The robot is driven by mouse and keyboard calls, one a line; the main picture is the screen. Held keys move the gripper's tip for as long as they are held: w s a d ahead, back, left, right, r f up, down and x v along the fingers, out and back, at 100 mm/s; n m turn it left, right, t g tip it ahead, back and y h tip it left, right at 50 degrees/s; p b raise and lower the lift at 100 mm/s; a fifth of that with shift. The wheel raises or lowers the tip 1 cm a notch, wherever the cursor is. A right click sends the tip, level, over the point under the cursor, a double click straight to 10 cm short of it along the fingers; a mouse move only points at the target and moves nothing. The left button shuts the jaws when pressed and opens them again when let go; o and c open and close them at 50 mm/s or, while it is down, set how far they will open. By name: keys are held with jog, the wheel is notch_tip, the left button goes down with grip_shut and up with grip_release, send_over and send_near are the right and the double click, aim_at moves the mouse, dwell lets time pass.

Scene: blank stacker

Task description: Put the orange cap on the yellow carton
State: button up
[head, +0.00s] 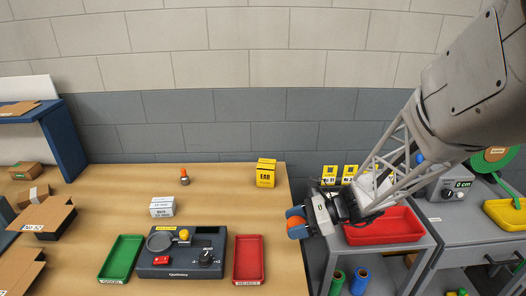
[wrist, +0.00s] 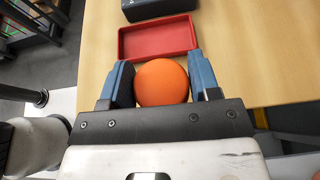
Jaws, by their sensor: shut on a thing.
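The orange cap, a round orange thing (wrist: 162,83), is held between the two blue fingers of my gripper (head: 296,222). In the head view only a little of the orange shows between the fingers. My gripper is shut on it, in the air near the table's right edge, to the right of the red tray. The yellow carton (head: 265,174), with dark print on its front, stands upright near the table's back right corner. It is behind and to the left of my gripper, well apart from it. The wrist view does not show the carton.
A red tray (head: 262,260) and a green tray (head: 107,273) flank a dark scale-like device (head: 159,268). A white box (head: 162,207) and a small orange-topped object (head: 184,178) stand behind it. A grey cart with a larger red tray (head: 410,228) is at right. The table around the carton is clear.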

jog(key=w+a+r, duration=0.2)
jog(key=w, duration=0.7)
jog(key=w+a+r, duration=0.1)
jog(key=w+r, duration=0.1)
jog(key=w, duration=0.7)
jog(key=shift+w+a+r, duration=0.2)
jog(key=shift+a+r, duration=0.05)
jog(key=shift+a, duration=0.15)
send_over(265, 163)
jog(key=shift+s+f, duration=0.1)
jog(key=shift+f, duration=0.65)
jog(key=shift+d+f, duration=0.1)
jog(key=shift+f, duration=1.65)
jog(key=shift+f, duration=0.15)
jog(key=o, duration=0.9)
